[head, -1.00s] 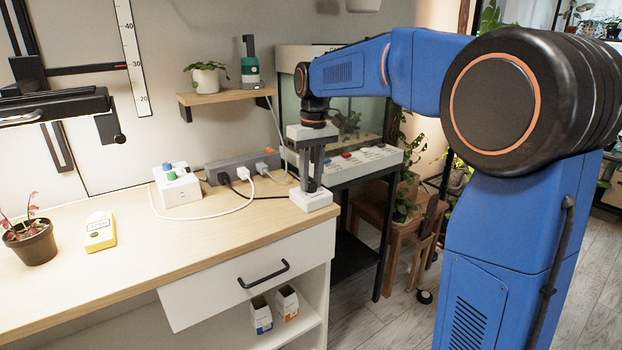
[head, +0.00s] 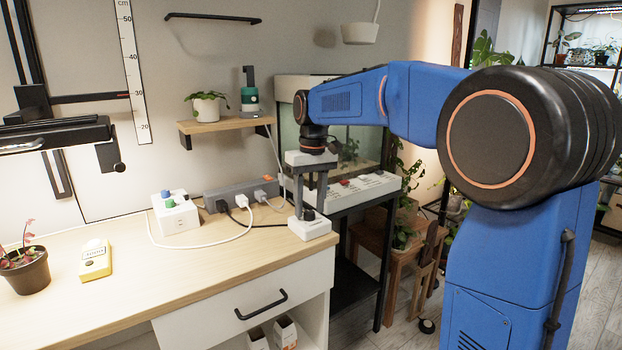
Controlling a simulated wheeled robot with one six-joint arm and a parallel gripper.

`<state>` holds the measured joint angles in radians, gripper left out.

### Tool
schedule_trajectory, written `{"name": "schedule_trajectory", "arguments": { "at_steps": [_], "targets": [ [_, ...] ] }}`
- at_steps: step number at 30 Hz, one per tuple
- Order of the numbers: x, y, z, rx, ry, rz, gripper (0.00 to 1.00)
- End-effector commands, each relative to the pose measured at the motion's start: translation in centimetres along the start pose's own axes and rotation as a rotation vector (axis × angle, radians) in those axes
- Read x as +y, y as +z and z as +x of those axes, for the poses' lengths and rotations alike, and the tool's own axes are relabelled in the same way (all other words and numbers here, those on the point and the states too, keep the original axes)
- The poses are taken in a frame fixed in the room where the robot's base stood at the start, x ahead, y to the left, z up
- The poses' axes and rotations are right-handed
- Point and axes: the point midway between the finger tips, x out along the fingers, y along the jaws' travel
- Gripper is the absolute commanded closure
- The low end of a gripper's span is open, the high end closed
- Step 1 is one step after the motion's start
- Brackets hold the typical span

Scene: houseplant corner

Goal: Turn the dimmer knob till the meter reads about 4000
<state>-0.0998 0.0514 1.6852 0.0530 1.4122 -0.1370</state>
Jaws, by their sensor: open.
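The dimmer is a small white box (head: 310,231) at the right front corner of the wooden bench, with a dark knob (head: 308,214) on top. My gripper (head: 310,205) points straight down over it, its jaws open. One finger shows on each side of the knob, with a gap between them; I cannot tell whether either touches it. The meter (head: 95,262) is a yellow handheld box with a pale top, lying on the left part of the bench. Its display is too small to read.
A white box with blue and green knobs (head: 177,213) and a grey power strip (head: 238,192) with plugs and cables stand behind. A potted red plant (head: 27,270) is at the left. A tank (head: 345,120) is behind the arm. The bench front is clear.

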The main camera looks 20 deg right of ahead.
Motion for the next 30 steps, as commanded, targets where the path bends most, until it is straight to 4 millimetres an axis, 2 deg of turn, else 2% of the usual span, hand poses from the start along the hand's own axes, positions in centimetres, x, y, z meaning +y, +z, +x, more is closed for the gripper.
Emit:
{"name": "schedule_trajectory", "arguments": {
  "at_steps": [21, 25, 30],
  "targets": [
    [0.0, -0.1, -13.3, 0.002, 0.000, 0.000, 0.57],
    [0.0, -0.1, -15.2, 0.003, 0.000, 0.000, 0.57],
    [0.0, 0.0, -16.4, 0.001, 0.000, 0.000, 0.57]
  ]
}}
